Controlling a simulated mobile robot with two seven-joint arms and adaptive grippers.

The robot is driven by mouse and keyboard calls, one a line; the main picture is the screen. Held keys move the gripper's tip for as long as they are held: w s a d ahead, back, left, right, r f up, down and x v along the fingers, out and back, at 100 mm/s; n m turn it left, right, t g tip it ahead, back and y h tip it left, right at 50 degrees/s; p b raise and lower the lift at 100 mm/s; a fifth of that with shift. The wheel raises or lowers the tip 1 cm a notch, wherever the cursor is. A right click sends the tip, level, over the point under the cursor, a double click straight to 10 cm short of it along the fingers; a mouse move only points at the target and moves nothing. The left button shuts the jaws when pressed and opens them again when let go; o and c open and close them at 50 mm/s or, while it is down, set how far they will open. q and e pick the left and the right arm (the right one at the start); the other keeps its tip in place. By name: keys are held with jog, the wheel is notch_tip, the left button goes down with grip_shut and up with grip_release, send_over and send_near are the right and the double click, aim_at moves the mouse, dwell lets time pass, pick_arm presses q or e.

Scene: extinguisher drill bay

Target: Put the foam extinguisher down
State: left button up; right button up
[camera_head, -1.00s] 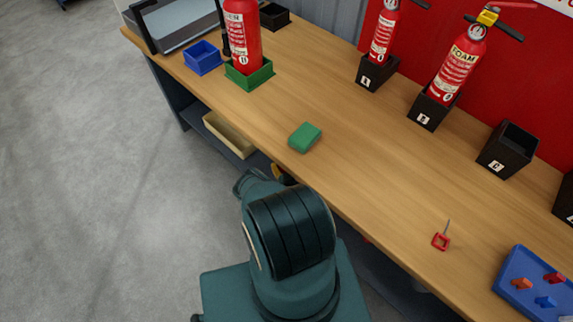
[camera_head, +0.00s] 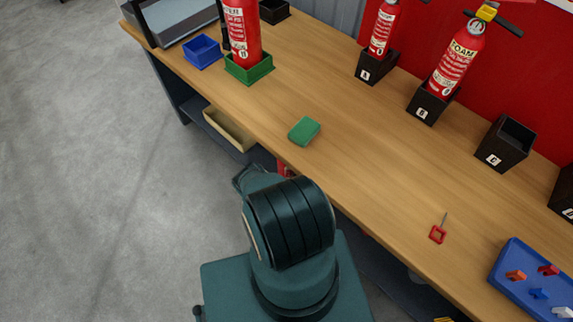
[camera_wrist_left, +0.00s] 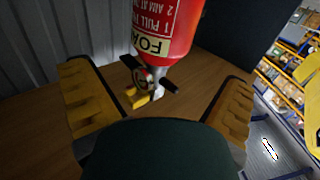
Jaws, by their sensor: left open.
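A red extinguisher labelled FOAM (camera_head: 457,58) stands in the black box marked B (camera_head: 430,105), with yellow at its head. In the left wrist view a red FOAM extinguisher (camera_wrist_left: 168,35) shows with its label upside down and its black handle and yellow part towards me. I cannot tell whether it is the same one. My left gripper (camera_wrist_left: 156,80) is open, with yellow fingers on either side of the handle and gaps on both sides. The head view does not clearly show this gripper. My right gripper is not in view.
Another extinguisher (camera_head: 242,35) stands in a green tray (camera_head: 250,74), its top cut off. One stands in box A (camera_head: 373,66); box C (camera_head: 504,145) is empty. A green block (camera_head: 304,131), a red-handled pin (camera_head: 438,234) and a blue tray (camera_head: 510,262) lie on the bench (camera_head: 370,150).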

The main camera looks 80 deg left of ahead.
pick_arm(q)
jog(key=shift+v, duration=1.85)
